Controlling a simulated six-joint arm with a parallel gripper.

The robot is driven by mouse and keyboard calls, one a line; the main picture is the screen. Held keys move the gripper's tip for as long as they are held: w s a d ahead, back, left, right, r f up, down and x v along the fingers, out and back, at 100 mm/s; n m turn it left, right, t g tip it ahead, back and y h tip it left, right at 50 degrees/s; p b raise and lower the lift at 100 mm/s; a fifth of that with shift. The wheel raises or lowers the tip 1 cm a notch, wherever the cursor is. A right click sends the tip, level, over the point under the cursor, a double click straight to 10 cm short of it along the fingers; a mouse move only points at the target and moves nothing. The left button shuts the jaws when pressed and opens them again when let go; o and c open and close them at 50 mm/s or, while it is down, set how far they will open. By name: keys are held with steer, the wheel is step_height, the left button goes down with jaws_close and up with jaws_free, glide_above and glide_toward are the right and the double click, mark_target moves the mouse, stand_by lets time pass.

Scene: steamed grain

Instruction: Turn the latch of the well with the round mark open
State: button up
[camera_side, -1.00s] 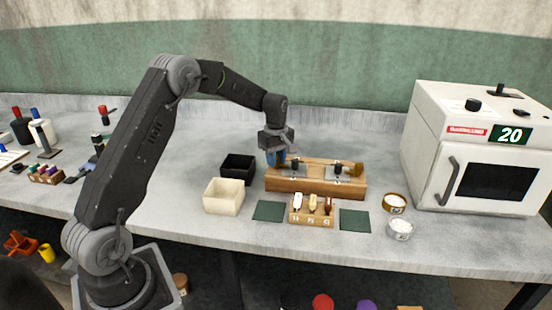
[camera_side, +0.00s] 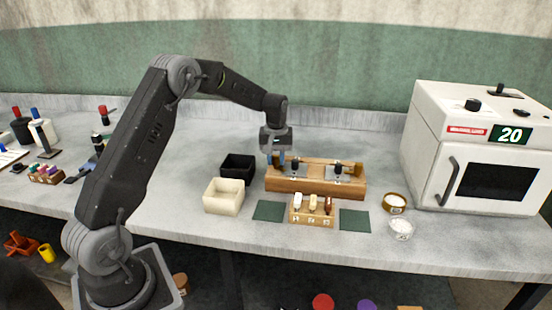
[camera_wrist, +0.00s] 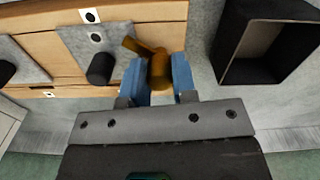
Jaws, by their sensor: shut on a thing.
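The wooden block (camera_side: 315,186) has two grey lids, each with a black knob. The left lid (camera_side: 303,172) is beside my gripper; it also shows in the wrist view (camera_wrist: 75,42). A white tag with a dark round mark (camera_wrist: 90,15) is on the block by this lid. The brown latch (camera_wrist: 160,70) is at this end of the block, its short arm pointing toward the lid's edge. My gripper (camera_wrist: 160,78) has its blue fingers shut on the latch, one on each side. In the side view my gripper (camera_side: 276,160) hides this latch.
The other latch (camera_side: 357,169) is at the block's right end. A black bin (camera_side: 238,167) and a cream bin (camera_side: 224,196) stand left of the block. A small rack (camera_side: 312,213) is in front, between two green mats. Two round dishes and a white oven (camera_side: 470,150) are right.

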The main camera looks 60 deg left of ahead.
mark_target(276, 157)
steer(key=m, duration=0.5)
steer(key=shift+m, duration=0.3)
steer(key=m, duration=0.4)
steer(key=shift+m, duration=0.4)
steer(key=o, duration=0.9)
steer(key=shift+r, duration=0.15)
step_height(276, 157, up, 14)
steer(key=shift+f, duration=0.2)
